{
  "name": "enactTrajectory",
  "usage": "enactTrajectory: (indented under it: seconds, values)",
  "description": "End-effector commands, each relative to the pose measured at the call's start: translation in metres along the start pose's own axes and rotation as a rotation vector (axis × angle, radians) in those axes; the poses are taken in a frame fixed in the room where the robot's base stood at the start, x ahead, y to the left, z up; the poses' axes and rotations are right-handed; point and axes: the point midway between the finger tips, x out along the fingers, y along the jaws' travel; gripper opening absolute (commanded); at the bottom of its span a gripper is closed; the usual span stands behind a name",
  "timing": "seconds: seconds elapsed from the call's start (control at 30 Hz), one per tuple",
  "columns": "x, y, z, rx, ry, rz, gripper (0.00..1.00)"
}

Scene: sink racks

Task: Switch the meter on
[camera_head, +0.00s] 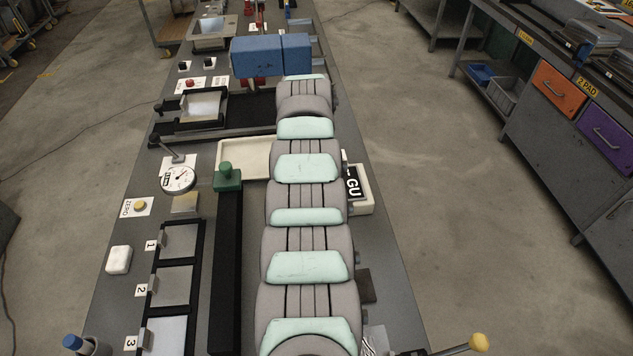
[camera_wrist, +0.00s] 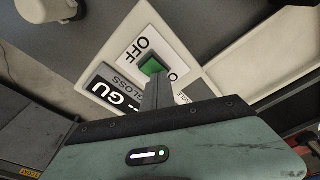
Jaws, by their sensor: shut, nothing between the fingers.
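The meter's "GU GLOSS" label (camera_wrist: 112,88) shows in the wrist view, black with white letters. Beside it is a white plate (camera_wrist: 135,45) reading "OFF", with more lettering partly covered by my gripper. A green switch (camera_wrist: 152,65) sits on this plate. My gripper (camera_wrist: 155,80) is shut and empty, its grey fingertips right at the switch in the picture; I cannot tell whether they touch it. In the head view the meter's label (camera_head: 353,183) and pale casing (camera_head: 364,205) show right of my arm, which hides the switch and my gripper.
A cream tray (camera_head: 230,157) and a green-knobbed black bar (camera_head: 228,260) lie left of my arm. A round dial gauge (camera_head: 179,178), a yellow "ZERO" button (camera_head: 139,206) and numbered plates (camera_head: 174,286) stand farther left. The bench's right edge is close to the meter.

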Motion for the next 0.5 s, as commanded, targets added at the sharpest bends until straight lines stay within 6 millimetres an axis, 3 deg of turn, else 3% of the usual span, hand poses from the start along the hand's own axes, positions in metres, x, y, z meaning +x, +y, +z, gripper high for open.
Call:
enactTrajectory:
  seconds: [0.5]
  values:
    - [-0.04, 0.0, -0.006, 0.0, 0.0, 0.0, 0.0]
